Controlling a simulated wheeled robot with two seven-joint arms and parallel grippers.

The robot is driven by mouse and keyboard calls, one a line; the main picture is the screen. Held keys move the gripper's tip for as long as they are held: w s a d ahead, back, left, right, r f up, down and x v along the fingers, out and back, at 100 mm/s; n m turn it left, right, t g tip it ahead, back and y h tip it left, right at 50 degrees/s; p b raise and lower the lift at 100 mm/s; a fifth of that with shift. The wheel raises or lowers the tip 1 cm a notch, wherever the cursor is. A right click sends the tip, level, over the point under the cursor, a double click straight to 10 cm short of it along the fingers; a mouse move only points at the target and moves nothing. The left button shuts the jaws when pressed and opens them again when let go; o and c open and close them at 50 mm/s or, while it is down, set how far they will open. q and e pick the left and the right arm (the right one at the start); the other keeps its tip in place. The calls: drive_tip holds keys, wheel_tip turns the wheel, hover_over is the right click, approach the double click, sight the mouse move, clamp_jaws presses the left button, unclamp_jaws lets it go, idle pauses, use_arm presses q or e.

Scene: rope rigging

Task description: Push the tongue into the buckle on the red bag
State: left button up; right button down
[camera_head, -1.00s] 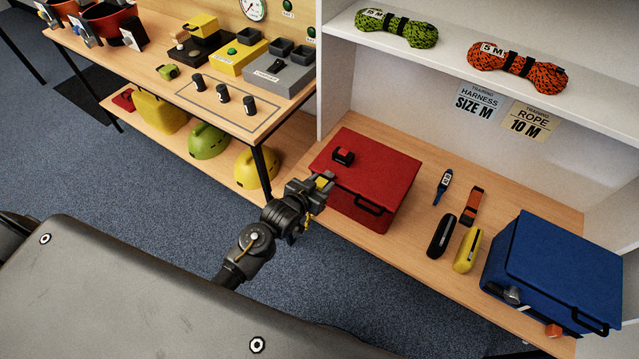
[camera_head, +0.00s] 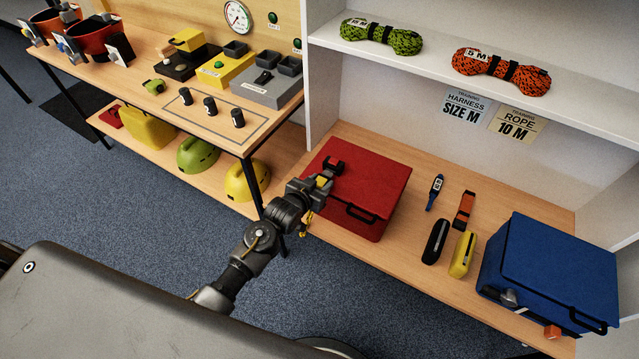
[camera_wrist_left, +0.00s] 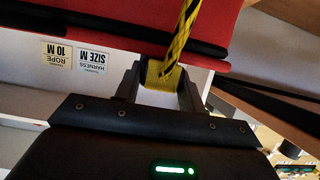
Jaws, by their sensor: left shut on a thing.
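The red bag (camera_head: 375,180) lies on the wooden lower shelf of the white cabinet, with a black handle on its front. The dark buckle (camera_head: 334,164) sits on the left part of its top. My left gripper (camera_head: 325,181) is at the bag's left edge, just short of the buckle in the picture. It is shut on the yellow tongue (camera_wrist_left: 160,76), from which a yellow-and-black rope (camera_wrist_left: 183,35) runs in the left wrist view. The tongue's front end is hard to make out, and I cannot tell if it touches the buckle. My right gripper is not in view.
A blue bag (camera_head: 550,270) stands at the right of the shelf. Between the bags lie a black case (camera_head: 436,242), a yellow case (camera_head: 462,255), an orange strap (camera_head: 464,210) and a blue tool (camera_head: 436,192). A wooden workbench (camera_head: 160,100) stands to the left.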

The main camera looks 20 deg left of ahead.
sight(323, 177)
use_arm(q)
drive_tip(key=shift+r, duration=0.1)
drive_tip(key=shift+p, duration=0.5)
idle(0.5)
drive_tip(key=shift+p, duration=0.35)
idle(0.5)
drive_tip(key=shift+w+d, duration=0.1)
drive_tip(key=shift+w, duration=0.45)
idle(0.3)
drive_tip(key=shift+w+d+b, duration=0.25)
drive_tip(key=shift+w+b, duration=0.15)
drive_tip(key=shift+w, duration=0.6)
drive_tip(key=o, duration=1.1)
drive_tip(key=shift+c, duration=0.2)
